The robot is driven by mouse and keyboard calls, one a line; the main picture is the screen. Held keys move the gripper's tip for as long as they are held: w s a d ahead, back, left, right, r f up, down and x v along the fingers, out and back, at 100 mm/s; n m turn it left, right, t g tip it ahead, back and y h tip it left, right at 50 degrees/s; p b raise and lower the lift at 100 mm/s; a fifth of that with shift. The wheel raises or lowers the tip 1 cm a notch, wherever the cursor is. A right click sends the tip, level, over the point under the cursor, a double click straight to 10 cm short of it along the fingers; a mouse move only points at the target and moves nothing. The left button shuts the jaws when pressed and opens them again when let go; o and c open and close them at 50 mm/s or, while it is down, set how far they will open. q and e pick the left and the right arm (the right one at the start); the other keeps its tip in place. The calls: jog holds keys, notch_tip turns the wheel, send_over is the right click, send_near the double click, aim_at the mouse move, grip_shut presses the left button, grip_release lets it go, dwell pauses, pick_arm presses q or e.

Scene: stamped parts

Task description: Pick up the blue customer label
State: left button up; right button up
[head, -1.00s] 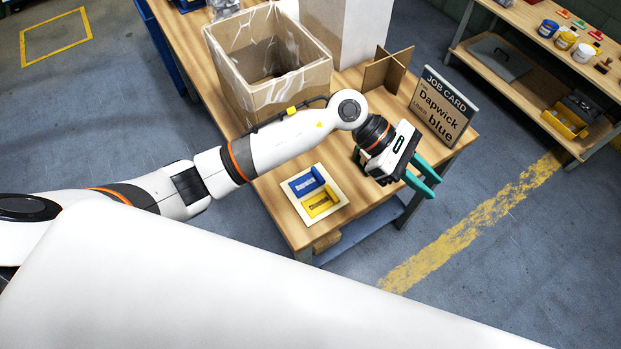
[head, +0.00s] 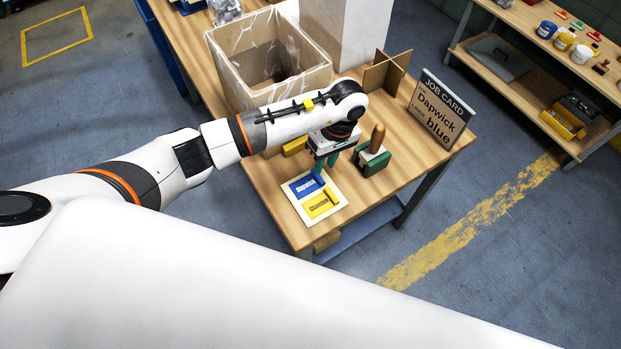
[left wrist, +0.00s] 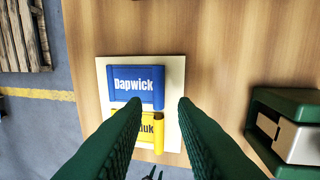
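The blue label (head: 304,185) reads "Dapwick" in the left wrist view (left wrist: 138,86). It lies at the far side of a pale square tray (head: 341,203) on the wooden table. A yellow label (head: 319,205) lies beside it on the tray, partly hidden by a finger in the left wrist view (left wrist: 152,133). My left gripper (head: 326,163) points down above the table, just beyond the blue label in the head view. Its green fingers are open and empty in the left wrist view (left wrist: 159,102), apart from the label. My right gripper is not in view.
A green stamp (head: 372,160) with a wooden handle stands right of the gripper. A job card (head: 440,108) names Dapwick and blue. A large open carton (head: 265,60) and a cardboard divider (head: 387,72) stand behind.

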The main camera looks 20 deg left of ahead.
aim_at(319, 181)
pick_arm(q)
jog(key=f, duration=0.1)
jog(key=f+p, duration=0.1)
jog(key=f, duration=0.1)
jog(key=s+f, duration=0.1)
jog(key=shift+a+f+p, duration=0.2)
jog(key=shift+a+p, duration=0.1)
jog(key=shift+p, duration=0.05)
jog(key=shift+f, duration=0.3)
grip_shut()
